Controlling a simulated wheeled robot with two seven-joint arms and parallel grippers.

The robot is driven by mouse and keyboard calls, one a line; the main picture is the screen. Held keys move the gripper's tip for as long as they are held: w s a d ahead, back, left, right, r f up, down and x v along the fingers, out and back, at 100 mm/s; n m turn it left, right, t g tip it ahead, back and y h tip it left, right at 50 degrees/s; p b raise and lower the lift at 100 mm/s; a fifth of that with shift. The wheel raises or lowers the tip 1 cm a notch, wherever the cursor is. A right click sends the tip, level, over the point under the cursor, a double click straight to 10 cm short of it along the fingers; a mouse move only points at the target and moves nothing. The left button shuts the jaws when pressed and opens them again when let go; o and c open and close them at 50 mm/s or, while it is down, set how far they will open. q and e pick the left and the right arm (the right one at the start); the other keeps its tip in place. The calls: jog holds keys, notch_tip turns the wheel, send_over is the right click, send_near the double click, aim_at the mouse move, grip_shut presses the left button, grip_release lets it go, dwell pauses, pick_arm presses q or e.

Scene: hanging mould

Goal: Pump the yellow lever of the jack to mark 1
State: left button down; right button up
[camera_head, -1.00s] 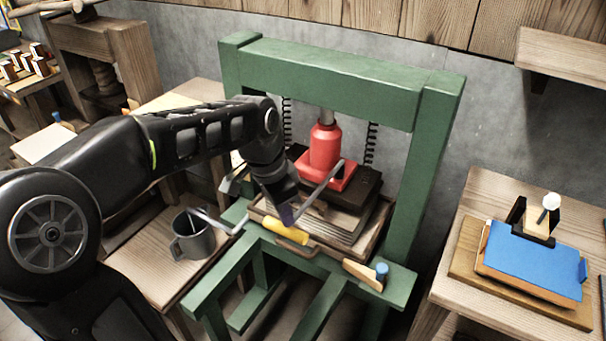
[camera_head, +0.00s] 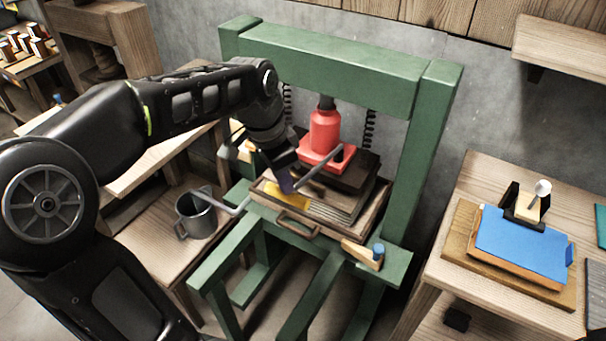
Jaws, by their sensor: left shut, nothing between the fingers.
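The red jack (camera_head: 325,131) stands upright under the top beam of the green press frame (camera_head: 335,72), on a dark plate over a stack of sheets. Its grey lever rod (camera_head: 318,172) slants down toward the front left and ends in a yellow handle (camera_head: 284,194). My left gripper (camera_head: 287,182) is shut with nothing held. No numbered marks can be made out. My right gripper is not in view.
A grey mug (camera_head: 195,215) stands on the wooden table at left, beside the frame. A tray (camera_head: 345,228) with a front handle sits in the press. A small wooden block with a blue knob (camera_head: 378,250) is at the front right. A blue pad (camera_head: 520,243) lies on the right table.

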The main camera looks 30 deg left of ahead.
aim_at(286, 200)
pick_arm(q)
notch_tip(286, 200, down, 13)
jog(key=b, duration=0.9)
notch_tip(286, 200, up, 13)
jog(key=p, duration=1)
jog(key=shift+r, duration=0.2)
jog(key=shift+r+p, duration=0.5)
jog(key=shift+f, duration=0.1)
notch_tip(286, 200, down, 7)
jog(key=b, duration=0.5)
jog(key=shift+b, duration=0.3)
notch_tip(286, 200, up, 7)
jog(key=p, duration=0.5)
